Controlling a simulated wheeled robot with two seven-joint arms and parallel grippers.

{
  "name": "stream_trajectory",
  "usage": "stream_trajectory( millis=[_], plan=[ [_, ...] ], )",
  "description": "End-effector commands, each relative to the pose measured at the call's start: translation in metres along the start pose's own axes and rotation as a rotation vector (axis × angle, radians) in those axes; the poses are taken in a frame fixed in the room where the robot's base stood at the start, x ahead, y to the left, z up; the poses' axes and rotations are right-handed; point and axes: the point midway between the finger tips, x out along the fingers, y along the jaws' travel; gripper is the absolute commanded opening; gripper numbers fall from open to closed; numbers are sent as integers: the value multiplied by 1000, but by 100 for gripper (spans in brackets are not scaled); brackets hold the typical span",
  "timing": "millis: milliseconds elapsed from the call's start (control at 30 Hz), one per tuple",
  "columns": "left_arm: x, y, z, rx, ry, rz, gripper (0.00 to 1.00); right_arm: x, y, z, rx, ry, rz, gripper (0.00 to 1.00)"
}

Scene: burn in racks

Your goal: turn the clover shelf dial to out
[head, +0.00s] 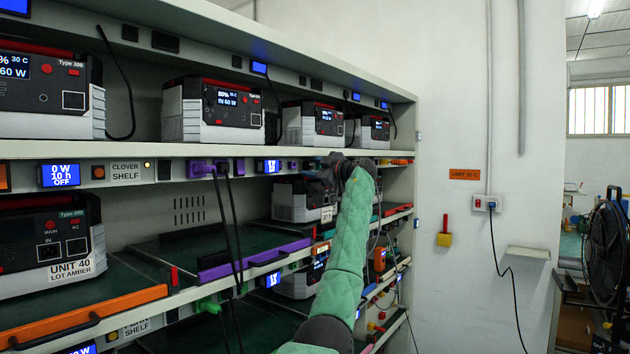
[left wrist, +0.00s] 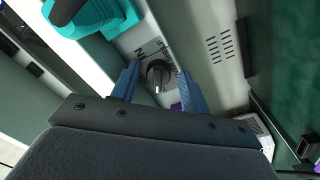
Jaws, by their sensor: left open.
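A round black dial (left wrist: 158,75) sits on a pale grey panel in the left wrist view, with dark lettering beside it, partly covered. A light mark shows near its lower edge; I cannot tell its exact setting. My left gripper (left wrist: 159,69) is open, its two blue fingers on either side of the dial, with no clear contact. In the head view my left gripper (head: 337,162) is at the far part of the upper shelf rail, hiding the dial there. The clover shelf label (head: 125,172) is on this rail at the left. My right gripper is not in view.
Power units, such as one white and black unit (head: 212,110), stand on the shelves. Black cables hang from a purple plug (head: 200,169) before the rack. A teal part (left wrist: 92,18) is close to the left finger.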

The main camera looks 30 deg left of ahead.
Motion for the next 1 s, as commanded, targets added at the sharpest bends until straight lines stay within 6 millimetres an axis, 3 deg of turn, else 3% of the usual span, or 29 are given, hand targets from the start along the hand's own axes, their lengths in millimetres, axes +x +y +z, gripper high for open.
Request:
stream_trajectory(
  millis=[267, 1000],
  plan=[
    [-1, 5, -5, 121, -8, 4, 50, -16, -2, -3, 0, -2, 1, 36],
    [0, 5, -6, 653, -43, 11, 50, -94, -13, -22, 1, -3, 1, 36]
  ],
)
